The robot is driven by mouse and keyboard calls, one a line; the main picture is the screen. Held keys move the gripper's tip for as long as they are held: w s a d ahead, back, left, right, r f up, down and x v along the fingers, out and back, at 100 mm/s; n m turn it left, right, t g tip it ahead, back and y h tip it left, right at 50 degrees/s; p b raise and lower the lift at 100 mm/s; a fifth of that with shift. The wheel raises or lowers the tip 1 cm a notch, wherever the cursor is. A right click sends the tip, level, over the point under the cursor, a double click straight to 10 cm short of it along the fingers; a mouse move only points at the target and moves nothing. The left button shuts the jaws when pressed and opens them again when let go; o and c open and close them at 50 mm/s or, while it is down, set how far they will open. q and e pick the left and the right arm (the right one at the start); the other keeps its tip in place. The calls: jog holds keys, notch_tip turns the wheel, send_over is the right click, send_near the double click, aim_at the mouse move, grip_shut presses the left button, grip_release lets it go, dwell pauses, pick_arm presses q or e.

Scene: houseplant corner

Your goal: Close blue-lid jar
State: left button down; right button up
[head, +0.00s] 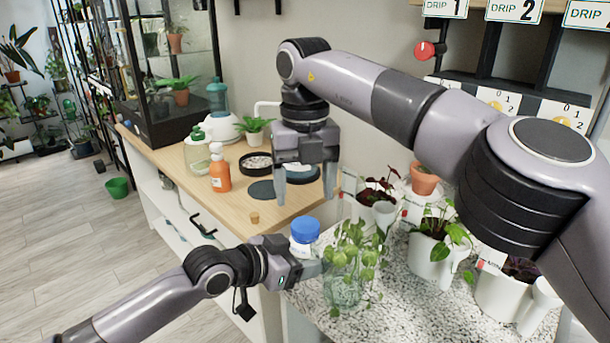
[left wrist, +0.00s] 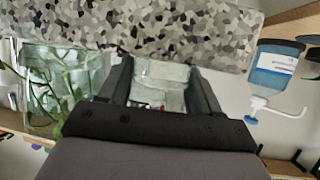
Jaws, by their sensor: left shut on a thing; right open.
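The blue-lid jar (head: 303,246) stands at the near edge of the counter. Its blue lid (head: 305,229) sits on top; I cannot tell whether it is tight. My left gripper (head: 312,268) is shut on the jar's lower body and hides its base. In the left wrist view the clear jar body (left wrist: 160,83) lies between the fingers of my left gripper (left wrist: 162,92), and the lid is not seen. My right gripper (head: 305,188) is open and empty, pointing down, above and apart from the lid.
A glass vase with trailing leaves (head: 343,288) stands close to the jar's right. White potted plants (head: 428,255) fill the speckled counter (head: 390,318) further right. An orange pump bottle (head: 220,177), dark discs (head: 262,191) and a small cork (head: 254,218) are on the wooden top.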

aim_at(305, 224)
jog(key=n, duration=0.7)
jog(key=shift+r+n, duration=0.25)
jog(key=shift+n, duration=0.05)
jog(key=n, duration=0.4)
jog(key=shift+r+n, duration=0.1)
jog(key=shift+n, duration=0.2)
jog(key=n, duration=0.3)
jog(key=shift+r, duration=0.1)
jog(key=n, duration=0.3)
jog(key=shift+r, duration=0.1)
jog(key=n, duration=0.4)
jog(key=shift+r+n, duration=0.15)
jog(key=shift+n, duration=0.15)
jog(key=n, duration=0.6)
jog(key=shift+r, duration=0.2)
jog(key=shift+f, duration=4.05)
